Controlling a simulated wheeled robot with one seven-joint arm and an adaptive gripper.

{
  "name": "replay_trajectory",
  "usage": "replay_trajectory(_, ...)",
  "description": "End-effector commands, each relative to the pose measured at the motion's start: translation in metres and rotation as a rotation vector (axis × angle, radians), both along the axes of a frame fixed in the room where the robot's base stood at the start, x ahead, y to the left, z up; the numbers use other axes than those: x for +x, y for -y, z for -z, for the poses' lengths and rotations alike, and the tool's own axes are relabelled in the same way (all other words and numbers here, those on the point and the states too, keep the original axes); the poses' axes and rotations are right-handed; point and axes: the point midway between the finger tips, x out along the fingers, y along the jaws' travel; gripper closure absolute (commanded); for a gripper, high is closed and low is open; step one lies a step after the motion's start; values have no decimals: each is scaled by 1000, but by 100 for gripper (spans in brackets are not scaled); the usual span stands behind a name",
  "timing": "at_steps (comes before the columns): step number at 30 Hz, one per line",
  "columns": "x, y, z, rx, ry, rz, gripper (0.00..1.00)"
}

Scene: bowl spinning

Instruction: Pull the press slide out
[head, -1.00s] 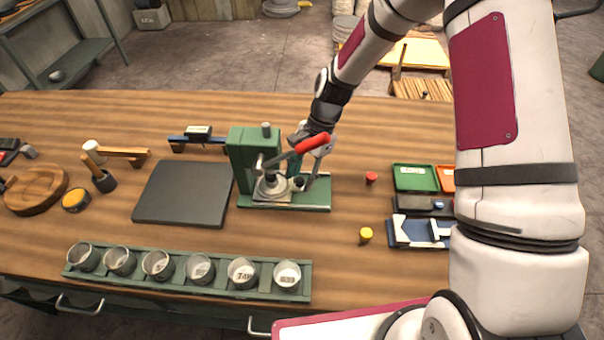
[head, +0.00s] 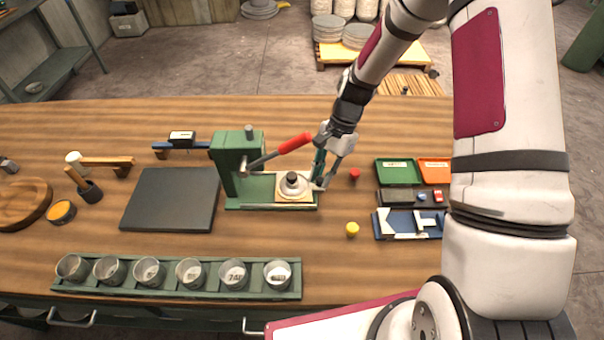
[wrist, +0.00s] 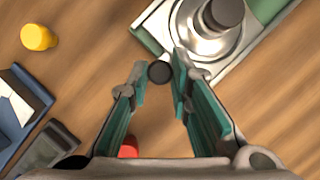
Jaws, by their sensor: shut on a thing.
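The green press (head: 237,165) stands on the table, its red-handled lever (head: 294,143) reaching over its base. The press slide (head: 283,195) is a pale plate at the right end of the green base, with a round metal die and dark knob (head: 291,180) on it. My gripper (head: 322,185) is at the slide's right end. In the wrist view my gripper (wrist: 160,77) is shut on the slide's small dark round handle (wrist: 160,71). The slide's metal die (wrist: 208,35) is just beyond the fingertips.
A yellow piece (head: 352,229) and a red piece (head: 355,174) stand right of the press. Green (head: 397,172) and orange trays and a blue fixture (head: 408,224) lie farther right. A rack of cups (head: 180,280) lies in front; a dark plate (head: 172,199) lies left.

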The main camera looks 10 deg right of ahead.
Motion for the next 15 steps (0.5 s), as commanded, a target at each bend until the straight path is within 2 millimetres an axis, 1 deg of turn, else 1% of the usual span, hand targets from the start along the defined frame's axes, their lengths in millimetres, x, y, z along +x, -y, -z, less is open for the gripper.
replay_trajectory(1, 0, 4, -1, -1, 2, 2, 100)
replay_trajectory(3, -1, 7, 0, 0, 3, 0, 100)
replay_trajectory(11, 0, 6, 0, 1, 3, -1, 100)
replay_trajectory(12, 0, 6, 0, 1, 3, -1, 72)
replay_trajectory(13, 0, 6, 0, 1, 3, -1, 65)
replay_trajectory(14, 0, 6, 0, 1, 3, -1, 61)
replay_trajectory(15, -1, 6, 0, 1, 3, -1, 61)
